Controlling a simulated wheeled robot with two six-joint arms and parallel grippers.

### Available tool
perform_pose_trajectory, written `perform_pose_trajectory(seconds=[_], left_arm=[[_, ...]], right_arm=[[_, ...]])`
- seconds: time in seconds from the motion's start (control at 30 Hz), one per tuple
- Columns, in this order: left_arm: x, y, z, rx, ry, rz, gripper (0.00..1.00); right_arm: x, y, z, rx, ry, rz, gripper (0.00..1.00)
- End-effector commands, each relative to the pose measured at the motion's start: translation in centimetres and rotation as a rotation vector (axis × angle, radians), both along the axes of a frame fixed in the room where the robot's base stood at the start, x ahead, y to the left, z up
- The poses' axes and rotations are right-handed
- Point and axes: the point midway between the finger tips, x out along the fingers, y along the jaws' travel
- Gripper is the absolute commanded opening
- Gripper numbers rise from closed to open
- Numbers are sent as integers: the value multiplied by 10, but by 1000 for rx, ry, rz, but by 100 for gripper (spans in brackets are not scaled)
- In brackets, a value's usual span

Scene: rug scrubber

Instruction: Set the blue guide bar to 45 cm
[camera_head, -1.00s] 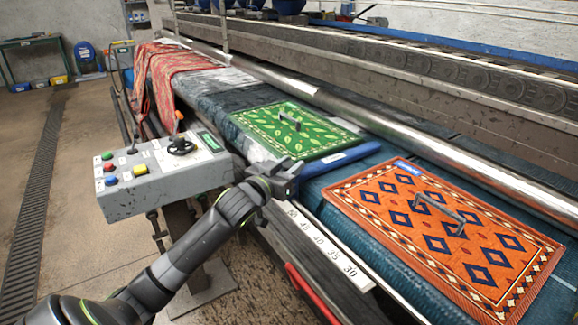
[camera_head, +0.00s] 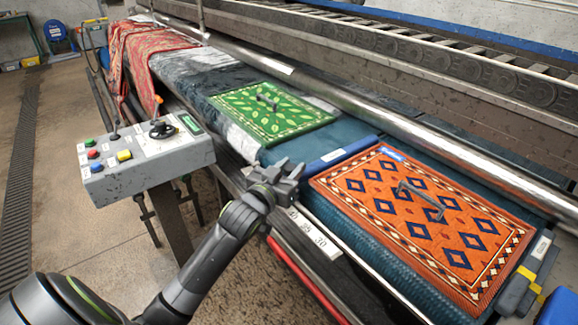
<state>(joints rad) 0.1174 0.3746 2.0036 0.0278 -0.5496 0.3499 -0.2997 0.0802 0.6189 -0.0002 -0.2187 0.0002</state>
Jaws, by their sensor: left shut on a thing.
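The blue guide bar (camera_head: 343,154) lies across the dark blue belt between the green leaf-patterned rug (camera_head: 270,112) and the orange diamond-patterned rug (camera_head: 420,222). It sits close along the left edge of the orange rug, with a belt gap to the green one. My left gripper (camera_head: 288,172) is shut on the bar's near end at the belt's front edge. The white number scale (camera_head: 318,237) runs along the front rail. Its lower numbers, down to 30, show below the gripper; my gripper hides its upper part, so I cannot read the bar's value. My right gripper is out of view.
A grey control box (camera_head: 150,158) with coloured buttons and levers stands left of my left arm. A shiny roller (camera_head: 390,120) runs behind the rugs. A red patterned cloth (camera_head: 165,55) hangs over the far end. Yellow and blue items stand at the right edge.

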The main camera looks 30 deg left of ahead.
Motion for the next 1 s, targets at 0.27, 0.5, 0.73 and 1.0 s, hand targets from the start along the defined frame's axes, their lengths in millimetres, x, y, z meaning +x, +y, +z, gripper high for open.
perform_pose_trajectory(seconds=[0.27,0.5,0.73,1.0], left_arm=[[0,0,0,0,0,0,50],[-3,0,0,0,0,0,50],[-34,0,-1,2,2,0,50],[-93,0,-1,1,2,0,50]], right_arm=[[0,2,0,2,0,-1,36],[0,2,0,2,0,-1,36],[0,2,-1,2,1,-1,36],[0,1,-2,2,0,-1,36]])
